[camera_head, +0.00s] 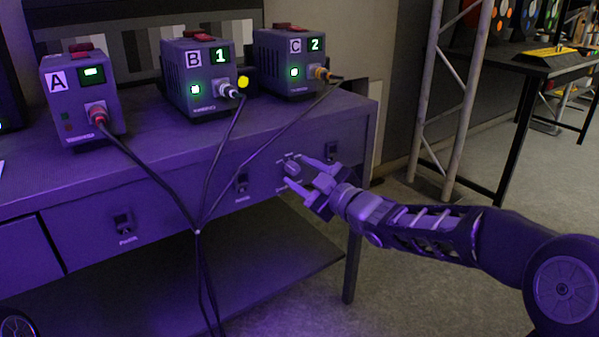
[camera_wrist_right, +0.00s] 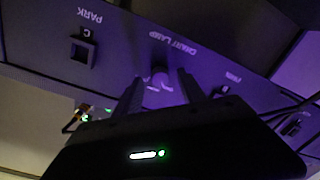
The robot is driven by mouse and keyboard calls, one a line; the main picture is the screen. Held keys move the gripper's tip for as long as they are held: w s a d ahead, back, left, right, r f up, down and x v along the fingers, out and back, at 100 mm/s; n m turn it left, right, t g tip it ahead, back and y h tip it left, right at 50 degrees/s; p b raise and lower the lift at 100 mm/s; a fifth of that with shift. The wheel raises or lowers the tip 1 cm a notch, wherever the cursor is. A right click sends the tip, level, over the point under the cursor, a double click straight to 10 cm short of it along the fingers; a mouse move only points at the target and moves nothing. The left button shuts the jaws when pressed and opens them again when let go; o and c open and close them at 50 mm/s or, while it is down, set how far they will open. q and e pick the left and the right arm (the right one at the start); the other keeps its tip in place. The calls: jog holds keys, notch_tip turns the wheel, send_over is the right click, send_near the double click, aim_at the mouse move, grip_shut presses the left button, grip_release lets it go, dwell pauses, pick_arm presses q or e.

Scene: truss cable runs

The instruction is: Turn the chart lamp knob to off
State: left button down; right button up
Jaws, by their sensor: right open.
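The chart lamp knob (camera_head: 291,168) is on the desk's front panel, towards its right end. In the right wrist view the knob (camera_wrist_right: 159,78) shows beside its label, "CHART LAMP", which appears upside down. My right gripper (camera_head: 297,171) is open at the panel, with its fingertips on either side of the knob. In the wrist view the two fingers of the right gripper (camera_wrist_right: 161,80) flank the knob, with gaps visible. I cannot tell the knob's setting or whether a finger touches it. My left gripper is not in view.
Boxes A (camera_head: 82,98), B (camera_head: 197,75) and C (camera_head: 288,62) stand on the desk (camera_head: 150,150). Their cables hang down in front of the panel, left of my right gripper. A socket marked PARK C (camera_wrist_right: 82,52) is near the knob. A metal truss (camera_head: 432,90) stands at right.

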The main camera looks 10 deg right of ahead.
jog(key=p+v, duration=0.2)
jog(key=v, duration=0.5)
jog(key=shift+d+f, duration=0.1)
